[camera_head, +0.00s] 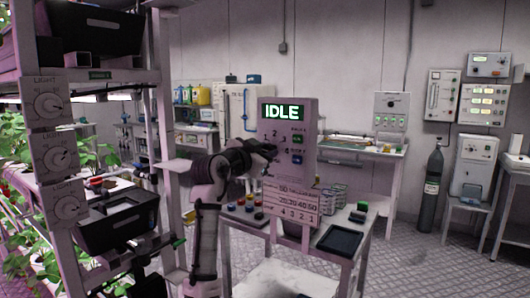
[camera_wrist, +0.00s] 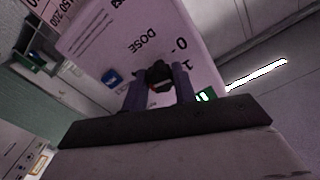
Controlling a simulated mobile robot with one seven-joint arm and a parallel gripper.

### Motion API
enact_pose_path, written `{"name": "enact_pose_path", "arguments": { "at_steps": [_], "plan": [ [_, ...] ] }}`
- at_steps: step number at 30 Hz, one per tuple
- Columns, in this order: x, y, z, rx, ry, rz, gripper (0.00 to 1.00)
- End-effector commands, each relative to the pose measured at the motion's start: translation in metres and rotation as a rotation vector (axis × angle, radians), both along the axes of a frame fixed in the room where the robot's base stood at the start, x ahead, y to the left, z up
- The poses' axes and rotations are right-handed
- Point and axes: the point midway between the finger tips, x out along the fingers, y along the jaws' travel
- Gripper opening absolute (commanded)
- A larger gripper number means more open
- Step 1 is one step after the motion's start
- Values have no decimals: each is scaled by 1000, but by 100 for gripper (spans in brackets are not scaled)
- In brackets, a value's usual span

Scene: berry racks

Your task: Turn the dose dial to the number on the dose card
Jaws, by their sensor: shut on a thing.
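The dose panel (camera_head: 312,150) stands upright on a small table, with a green display (camera_head: 284,111) reading IDLE. In the wrist view the panel (camera_wrist: 120,35) is tilted nearly upside down, with the word DOSE and the numbers 0 and 1 beside the dial. The dark dose dial (camera_wrist: 159,72) sits between the fingers of my gripper (camera_wrist: 160,85), which is shut on it. My gripper (camera_head: 270,150) covers the dial in the head view. Its pointer and most scale numbers cannot be read. A white card (camera_head: 291,203) with rows of numbers is below the panel; its text is too small to read surely.
Coloured buttons (camera_head: 259,198) are left of the card on the small table, and a dark tray (camera_head: 339,239) is at its right. A plant rack with LIGHT dials (camera_head: 50,105) stands close on the left. Open floor (camera_head: 435,245) lies to the right.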

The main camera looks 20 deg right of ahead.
Motion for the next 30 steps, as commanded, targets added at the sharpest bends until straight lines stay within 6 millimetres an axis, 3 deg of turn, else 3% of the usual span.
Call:
{"name": "enact_pose_path", "arguments": {
  "at_steps": [5,6,11,22,30],
  "plan": [
    [0,-1,-3,5,5,-2,5],
    [0,-1,-3,5,5,-1,30],
    [0,0,-2,3,3,-2,49],
    [-4,6,-1,0,0,1,49],
    [-36,47,-4,-1,-2,3,49]
  ]
}}
